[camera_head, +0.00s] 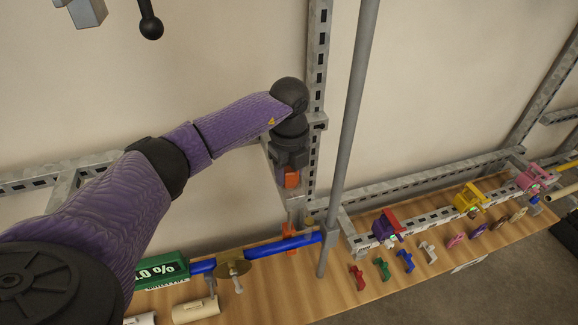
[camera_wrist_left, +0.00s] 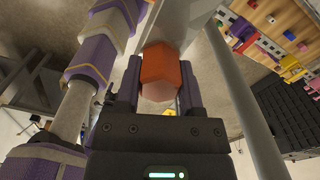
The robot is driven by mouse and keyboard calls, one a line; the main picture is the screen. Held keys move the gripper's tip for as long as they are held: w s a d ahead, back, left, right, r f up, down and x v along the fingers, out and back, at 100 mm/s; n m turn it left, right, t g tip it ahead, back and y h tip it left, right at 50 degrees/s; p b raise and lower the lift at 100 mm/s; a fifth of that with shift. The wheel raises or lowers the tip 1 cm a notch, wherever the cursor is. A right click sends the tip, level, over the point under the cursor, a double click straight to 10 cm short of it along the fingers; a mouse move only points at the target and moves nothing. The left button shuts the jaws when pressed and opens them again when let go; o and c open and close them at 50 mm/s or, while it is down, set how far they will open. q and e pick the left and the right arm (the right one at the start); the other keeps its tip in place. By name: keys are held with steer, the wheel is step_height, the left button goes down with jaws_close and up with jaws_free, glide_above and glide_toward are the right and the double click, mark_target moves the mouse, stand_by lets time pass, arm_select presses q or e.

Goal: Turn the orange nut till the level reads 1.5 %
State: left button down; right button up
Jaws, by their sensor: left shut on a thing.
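The orange nut (camera_head: 292,178) is on the upright metal bracket at the middle of the head view, mostly covered by my left gripper (camera_head: 290,168). In the left wrist view the nut (camera_wrist_left: 160,72) sits between the two fingers of my left gripper (camera_wrist_left: 158,80), which is shut on it. The green level display (camera_head: 160,270) is at the lower left of the head view, partly hidden by my left arm. Its visible digits look like 1.0 %, but the left end is cut off. My right gripper is not in view.
A blue pipe (camera_head: 284,245) runs past the bracket below the nut. A grey vertical pole (camera_head: 350,130) stands close to the right of my gripper. Coloured clamps (camera_head: 387,228) and several small parts are along the wooden board (camera_head: 340,290) at right.

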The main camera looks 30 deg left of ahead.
arm_select(q)
steer(key=n+p, duration=0.1)
steer(key=n, duration=0.3)
steer(key=shift+r+n+p, duration=0.1)
steer(key=shift+n+p, duration=0.2)
steer(key=shift+n, duration=0.4)
steer(key=shift+c, duration=1.1)
jaws_free()
step_height(320, 180, up, 10)
steer(key=shift+f+b, duration=0.1)
steer(key=shift+b, duration=1.05)
